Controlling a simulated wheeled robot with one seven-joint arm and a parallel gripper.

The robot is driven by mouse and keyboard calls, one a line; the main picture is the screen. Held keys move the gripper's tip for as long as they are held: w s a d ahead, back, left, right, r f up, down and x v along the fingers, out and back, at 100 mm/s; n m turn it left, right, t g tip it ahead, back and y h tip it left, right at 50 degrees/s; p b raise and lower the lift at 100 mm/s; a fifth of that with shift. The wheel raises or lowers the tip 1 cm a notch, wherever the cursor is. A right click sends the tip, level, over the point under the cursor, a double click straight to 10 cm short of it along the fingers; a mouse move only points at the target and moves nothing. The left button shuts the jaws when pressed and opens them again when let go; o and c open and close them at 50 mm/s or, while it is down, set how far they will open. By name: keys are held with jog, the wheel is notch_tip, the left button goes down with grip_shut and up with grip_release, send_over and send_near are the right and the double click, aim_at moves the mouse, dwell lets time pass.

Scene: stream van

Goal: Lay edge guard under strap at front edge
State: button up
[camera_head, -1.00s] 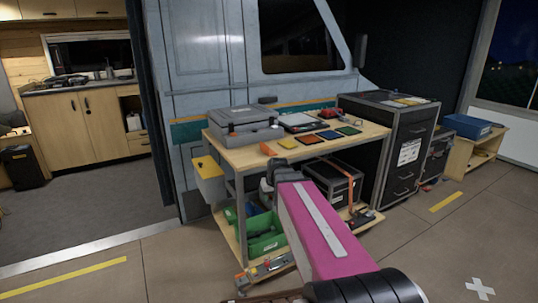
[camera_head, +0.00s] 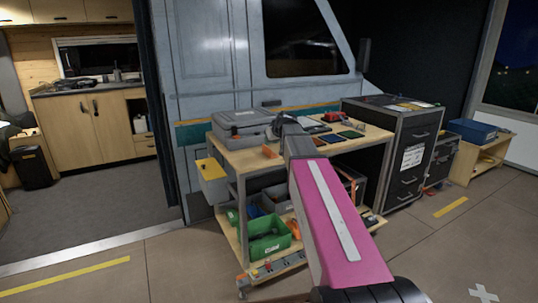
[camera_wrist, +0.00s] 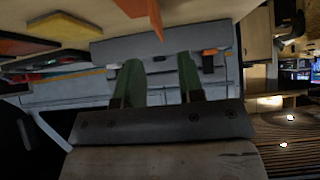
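A small orange angled piece, which looks like the edge guard (camera_head: 270,151), lies on the workbench top at its front edge. It also shows at the top of the wrist view (camera_wrist: 143,10). An orange strap (camera_head: 354,188) runs around a dark case (camera_head: 343,170) on the lower level, largely hidden behind my arm. My gripper (camera_head: 285,124) is at bench-top height, just right of the orange piece and apart from it. In the wrist view my green fingers (camera_wrist: 158,68) stand apart with nothing between them. The fingertips are hard to make out in the head view.
The workbench (camera_head: 238,160) carries a grey toolbox (camera_head: 240,123) and several coloured flat pads at the back right. A green bin (camera_head: 264,240) stands on the lower shelf. A black drawer cabinet (camera_head: 405,150) stands to the right. The floor in front is clear.

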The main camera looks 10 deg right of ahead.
jog(key=x, duration=0.8)
jog(key=shift+d+f, duration=0.1)
jog(key=shift+f, duration=0.05)
jog(key=shift+s, duration=0.1)
grip_shut()
